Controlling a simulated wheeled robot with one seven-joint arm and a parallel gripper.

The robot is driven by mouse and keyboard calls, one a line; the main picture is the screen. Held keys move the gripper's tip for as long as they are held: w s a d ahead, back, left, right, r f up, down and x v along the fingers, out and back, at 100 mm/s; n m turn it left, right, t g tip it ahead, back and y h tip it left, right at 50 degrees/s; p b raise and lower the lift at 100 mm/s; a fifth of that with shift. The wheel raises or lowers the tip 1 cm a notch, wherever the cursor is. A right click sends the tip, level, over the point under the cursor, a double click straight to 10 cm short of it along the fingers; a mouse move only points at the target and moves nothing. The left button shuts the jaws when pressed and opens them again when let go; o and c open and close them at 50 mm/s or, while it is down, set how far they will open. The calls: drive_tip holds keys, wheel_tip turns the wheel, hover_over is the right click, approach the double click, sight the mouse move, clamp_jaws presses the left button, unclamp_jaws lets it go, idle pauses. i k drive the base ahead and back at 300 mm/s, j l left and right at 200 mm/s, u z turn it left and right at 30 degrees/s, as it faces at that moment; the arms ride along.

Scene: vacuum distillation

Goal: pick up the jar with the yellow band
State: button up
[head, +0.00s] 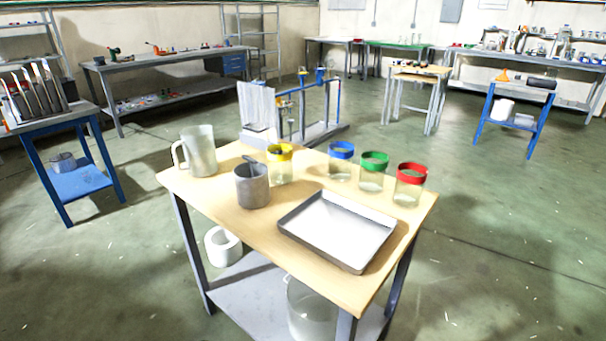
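The jar with the yellow band (281,171) stands upright on the wooden table, toward its back left. It is clear glass with a yellow ring around its top. A grey mortar with a pestle (252,187) stands just in front and to the left of it and overlaps its left edge in the picture. Jars with a blue band (341,164), a green band (372,175) and a red band (410,188) stand in a row to its right, apart from it. My gripper is not in view.
A metal tray (288,224) lies on the table's front right. A translucent pitcher (198,153) stands at the left. Behind the table are a white box-like object (257,108) and a blue-and-grey apparatus (303,100). The floor right of the table is open.

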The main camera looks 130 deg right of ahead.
sight(279, 154)
drive_tip(key=z, duration=3.85)
drive_tip(key=k+l+z, duration=0.15)
drive_tip(key=l+z, duration=0.2)
drive_tip(key=k+l+z, duration=0.1)
drive_tip(key=l+z, duration=0.25)
drive_tip(key=j+u, duration=0.2)
drive_tip(key=j, duration=0.25)
drive_tip(key=i+j+u, duration=0.15)
drive_tip(key=j, duration=0.25)
drive_tip(key=i+j+u, duration=0.2)
drive_tip(key=j, duration=0.25)
drive_tip(key=j+u, duration=0.15)
drive_tip(key=j, duration=0.25)
